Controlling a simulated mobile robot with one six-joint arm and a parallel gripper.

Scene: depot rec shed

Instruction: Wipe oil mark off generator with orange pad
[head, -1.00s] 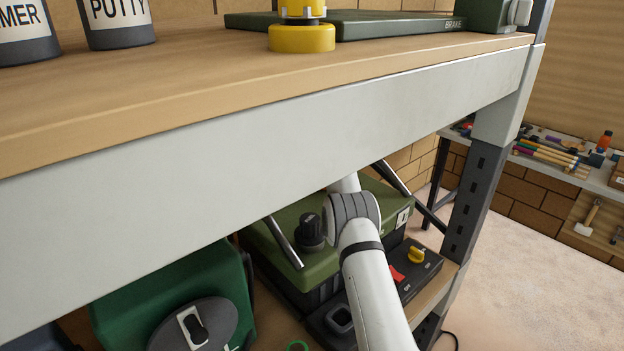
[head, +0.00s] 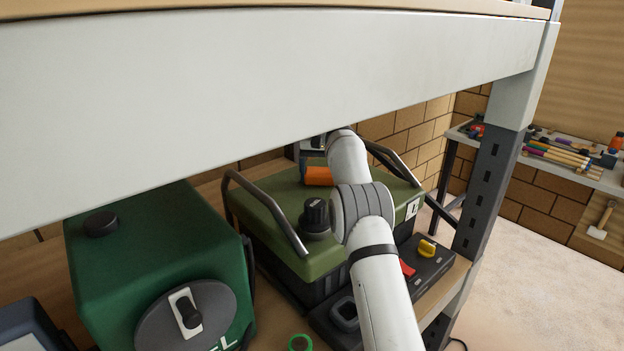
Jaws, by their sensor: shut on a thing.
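The generator (head: 278,218) has an olive-green top with grey bar handles, a black cap and a dark control panel. It stands on the lower shelf. The orange pad (head: 319,177) is at the far part of the generator's top, left of my arm. My gripper (head: 309,160), small and partly hidden, is shut on the pad and points down at the top. I cannot tell whether the pad touches the surface. No oil mark can be made out; my arm covers part of the top.
A grey shelf beam (head: 250,90) crosses above my arm. A dark green container (head: 150,240) stands left of the generator. A green ring (head: 300,343) lies in front. A grey upright (head: 487,185) stands to the right. A side bench (head: 570,165) holds tools.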

